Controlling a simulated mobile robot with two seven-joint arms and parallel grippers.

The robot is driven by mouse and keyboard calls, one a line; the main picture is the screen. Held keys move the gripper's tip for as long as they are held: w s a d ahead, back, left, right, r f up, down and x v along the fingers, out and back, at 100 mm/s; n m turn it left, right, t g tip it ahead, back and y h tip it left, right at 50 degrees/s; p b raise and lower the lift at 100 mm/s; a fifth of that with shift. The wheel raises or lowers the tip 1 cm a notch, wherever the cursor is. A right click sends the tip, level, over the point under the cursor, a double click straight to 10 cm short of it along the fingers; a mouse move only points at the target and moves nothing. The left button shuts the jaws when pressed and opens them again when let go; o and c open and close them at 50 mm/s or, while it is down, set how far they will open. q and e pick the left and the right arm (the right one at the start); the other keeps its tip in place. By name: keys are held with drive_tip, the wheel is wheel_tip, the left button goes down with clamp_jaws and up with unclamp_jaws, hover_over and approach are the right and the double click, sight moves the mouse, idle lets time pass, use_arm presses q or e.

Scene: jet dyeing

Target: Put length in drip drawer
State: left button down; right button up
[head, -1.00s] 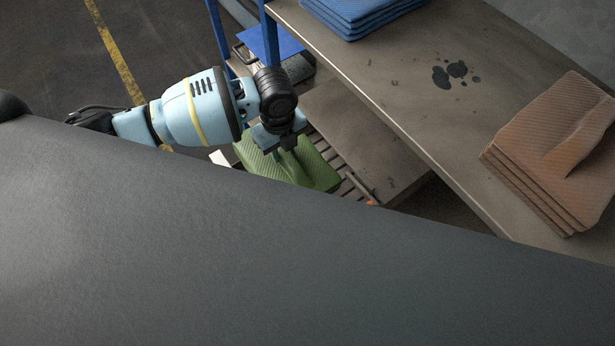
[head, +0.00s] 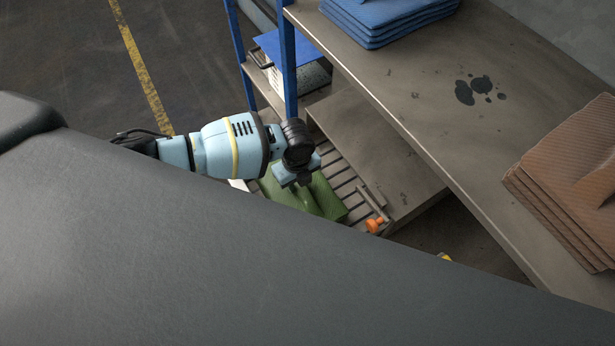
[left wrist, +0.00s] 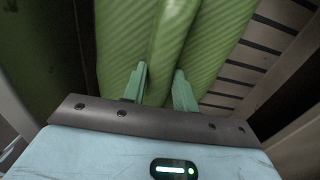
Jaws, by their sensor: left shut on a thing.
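The green cloth length (head: 322,197) is partly hidden behind my dark body in the head view, and lies over a slatted surface (head: 347,187), which appears to be the drip drawer. My left gripper (head: 300,187) is over the cloth. In the left wrist view the two green fingers of the left gripper (left wrist: 160,88) are shut on a raised fold of the green length (left wrist: 210,45). Slats (left wrist: 245,72) show to the right of the cloth there. I cannot tell whether the cloth rests on the slats. My right gripper is not in view.
A shelf (head: 430,90) with a blue folded stack (head: 385,20), an orange-brown folded stack (head: 565,180) and dark wet spots runs along the right. An orange knob (head: 374,225) is beside the slats. A blue post (head: 288,70) stands behind the gripper.

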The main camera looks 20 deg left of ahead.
use_arm(q)
drive_tip(key=shift+w+d, duration=0.95)
drive_tip(key=shift+w, duration=0.2)
drive_tip(key=shift+f, duration=0.5)
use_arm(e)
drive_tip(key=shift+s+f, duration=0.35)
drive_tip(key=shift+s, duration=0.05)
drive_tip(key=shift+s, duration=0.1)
use_arm(q)
drive_tip(key=shift+f, duration=0.25)
drive_tip(key=c, duration=1.1)
unclamp_jaws()
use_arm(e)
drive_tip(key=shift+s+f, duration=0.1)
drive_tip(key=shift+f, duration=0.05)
